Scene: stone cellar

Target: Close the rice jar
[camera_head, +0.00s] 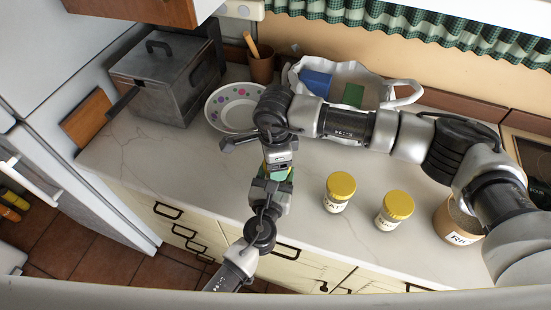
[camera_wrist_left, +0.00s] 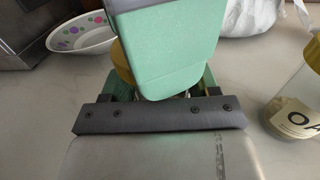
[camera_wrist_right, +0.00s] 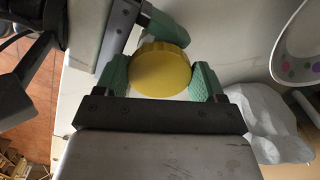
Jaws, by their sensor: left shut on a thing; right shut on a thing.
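The rice jar (camera_head: 455,222), a wide tan jar with a partly visible "RI" label, stands on the worktop at the right. My right arm hides its top, so I cannot see its mouth. A round yellow lid (camera_wrist_right: 160,70) is between the fingers of my right gripper (camera_head: 277,166), in mid-counter. My left gripper (camera_head: 276,180) meets it from the front and is also shut on the lid, whose edge shows in the left wrist view (camera_wrist_left: 122,62). The right gripper's green finger covers much of the lid there.
Two yellow-lidded jars, one (camera_head: 337,194) and another (camera_head: 393,212), stand between the grippers and the rice jar. A dotted bowl (camera_head: 222,110), a metal box (camera_head: 160,90) and a white bag (camera_head: 380,80) lie behind. The front left counter is clear.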

